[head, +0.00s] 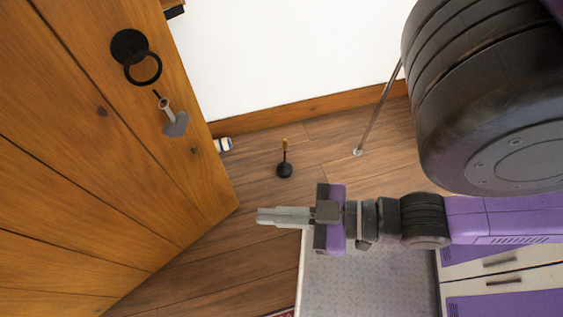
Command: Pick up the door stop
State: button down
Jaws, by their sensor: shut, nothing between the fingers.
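A small black, rounded object with a thin upright yellowish stem, which looks like the door stop (285,169), stands on the wooden floor between the door and the white wall. My gripper (259,216) is shut and empty, its grey fingers together and pointing left. In the picture the fingertips lie below and slightly left of the door stop, apart from it. The height of the fingers above the floor is hard to tell. Nothing hides the door stop.
An open wooden door (75,150) with a black ring handle (143,69) and a key fills the left. A thin metal rod (377,112) leans right of the door stop. Floor around the door stop is clear.

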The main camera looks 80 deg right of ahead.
aim_at(284, 169)
jog(key=i+l+z, duration=0.1)
jog(key=z, duration=1.5)
